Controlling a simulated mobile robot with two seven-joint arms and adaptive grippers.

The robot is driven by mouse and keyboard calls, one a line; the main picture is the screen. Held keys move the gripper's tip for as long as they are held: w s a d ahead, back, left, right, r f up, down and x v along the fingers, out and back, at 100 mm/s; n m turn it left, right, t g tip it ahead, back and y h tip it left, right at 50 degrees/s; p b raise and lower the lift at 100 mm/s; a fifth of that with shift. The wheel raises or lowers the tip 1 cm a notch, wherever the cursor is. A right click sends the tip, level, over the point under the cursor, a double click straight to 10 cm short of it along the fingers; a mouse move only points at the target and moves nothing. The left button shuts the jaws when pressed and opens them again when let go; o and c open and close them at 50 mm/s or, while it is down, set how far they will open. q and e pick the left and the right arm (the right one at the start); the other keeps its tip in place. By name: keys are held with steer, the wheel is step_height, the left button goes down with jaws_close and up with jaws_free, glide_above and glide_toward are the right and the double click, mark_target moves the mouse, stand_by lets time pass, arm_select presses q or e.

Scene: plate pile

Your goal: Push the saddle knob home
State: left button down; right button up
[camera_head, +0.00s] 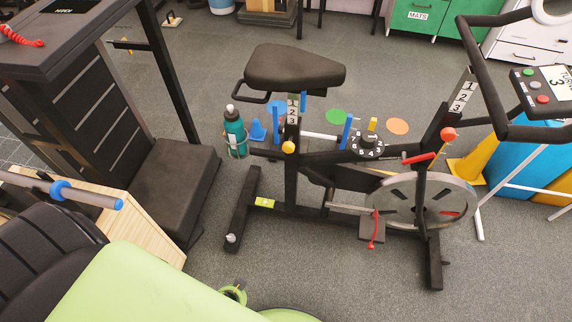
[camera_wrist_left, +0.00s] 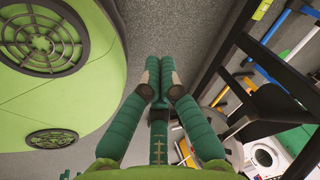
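The saddle knob (camera_head: 288,147) is a small round yellow knob on the seat post of a black exercise bike. It sits just below the numbered scale (camera_head: 292,108), under the black saddle (camera_head: 296,67). How far it stands out cannot be told from this view. My left gripper (camera_wrist_left: 160,77) shows in the left wrist view, its green fingers together with nothing visible between them. It is apart from the knob, over grey floor beside my light green body. I cannot make it out in the head view. My right gripper is not in view.
A teal bottle (camera_head: 235,131) hangs left of the seat post. A red knob (camera_head: 448,134) is on the handlebar post, and a numbered dial (camera_head: 367,144) is on the frame. A black padded machine (camera_head: 172,190) stands left. Floor in front of the bike is mostly clear.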

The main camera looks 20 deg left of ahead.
arm_select(q)
steer(key=w+r+m+t+y+b, duration=0.1)
steer(key=w+m+t+b, duration=0.1)
steer(key=w, duration=0.4)
steer(key=w+r+m+t+b, duration=0.2)
steer(key=w+b, duration=0.1)
steer(key=w, duration=0.3)
steer(key=m+t+y+b, duration=0.2)
steer(key=m+t+b, duration=0.2)
steer(key=t+b, duration=0.5)
glide_toward(288, 152)
steer(key=shift+t, duration=0.3)
steer(key=p+x, duration=0.2)
steer(key=x, duration=0.4)
steer(key=shift+w+a+f+p, duration=0.15)
steer(key=shift+a+f+p, duration=0.05)
steer(key=shift+p, duration=0.15)
steer(key=shift+w, duration=0.4)
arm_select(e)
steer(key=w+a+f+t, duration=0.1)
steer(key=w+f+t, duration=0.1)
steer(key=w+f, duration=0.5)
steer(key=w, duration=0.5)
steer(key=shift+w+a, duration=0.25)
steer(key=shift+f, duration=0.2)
